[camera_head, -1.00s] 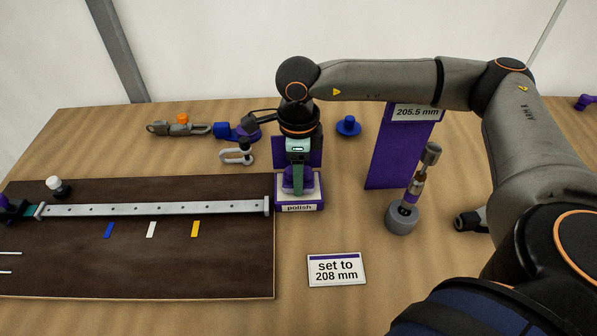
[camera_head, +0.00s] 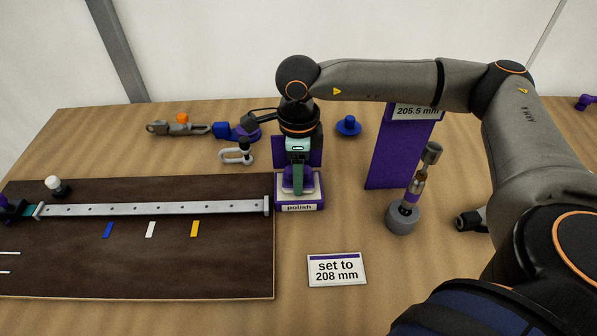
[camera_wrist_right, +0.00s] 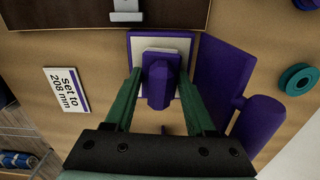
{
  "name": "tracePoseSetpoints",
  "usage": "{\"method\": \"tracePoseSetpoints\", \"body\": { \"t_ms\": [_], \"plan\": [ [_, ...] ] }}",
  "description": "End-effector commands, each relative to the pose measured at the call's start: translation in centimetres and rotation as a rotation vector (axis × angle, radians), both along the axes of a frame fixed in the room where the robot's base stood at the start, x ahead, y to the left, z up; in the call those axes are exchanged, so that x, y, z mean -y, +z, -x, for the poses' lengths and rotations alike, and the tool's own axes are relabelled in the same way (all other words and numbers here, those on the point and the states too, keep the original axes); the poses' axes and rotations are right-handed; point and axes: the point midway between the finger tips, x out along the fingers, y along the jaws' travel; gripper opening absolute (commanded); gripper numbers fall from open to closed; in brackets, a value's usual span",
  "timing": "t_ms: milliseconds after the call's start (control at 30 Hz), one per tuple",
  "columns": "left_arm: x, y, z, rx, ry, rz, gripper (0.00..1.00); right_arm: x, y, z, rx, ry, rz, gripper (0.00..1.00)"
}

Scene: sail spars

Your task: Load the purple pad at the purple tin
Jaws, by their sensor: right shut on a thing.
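The purple tin (camera_head: 321,203) stands at the right end of the dark board, with a "polish" label on its front. A pale square filling (camera_wrist_right: 184,80) shows inside its purple rim. The purple pad (camera_wrist_right: 158,82) is a knobbed block over this filling. My right gripper (camera_head: 298,186) points down at the tin. In the wrist view, its green fingers (camera_wrist_right: 158,100) stand on both sides of the pad, and it is shut on the pad. Whether the pad's underside touches the filling is hidden. My left gripper is not in view.
A dark board (camera_head: 150,265) with a metal rail (camera_head: 150,209) lies at left. A purple panel (camera_head: 398,155) and a tilted tool in a grey round base (camera_head: 402,219) stand at right. A "set to 208 mm" card (camera_head: 337,269) lies in front. Shackles and fittings lie behind.

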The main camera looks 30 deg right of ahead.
Motion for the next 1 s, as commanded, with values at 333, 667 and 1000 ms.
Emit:
{"method": "tracePoseSetpoints", "body": {
  "t_ms": [333,667,1000],
  "plan": [
    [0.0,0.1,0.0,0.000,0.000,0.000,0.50,0.0,-0.1,0.1,-0.005,0.001,0.000,0.11],
    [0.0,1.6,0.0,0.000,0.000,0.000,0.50,0.0,2.4,0.1,-0.002,0.000,0.000,0.11],
    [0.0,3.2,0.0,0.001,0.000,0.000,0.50,0.0,5.2,0.0,-0.002,0.000,-0.001,0.11]
  ]
}}
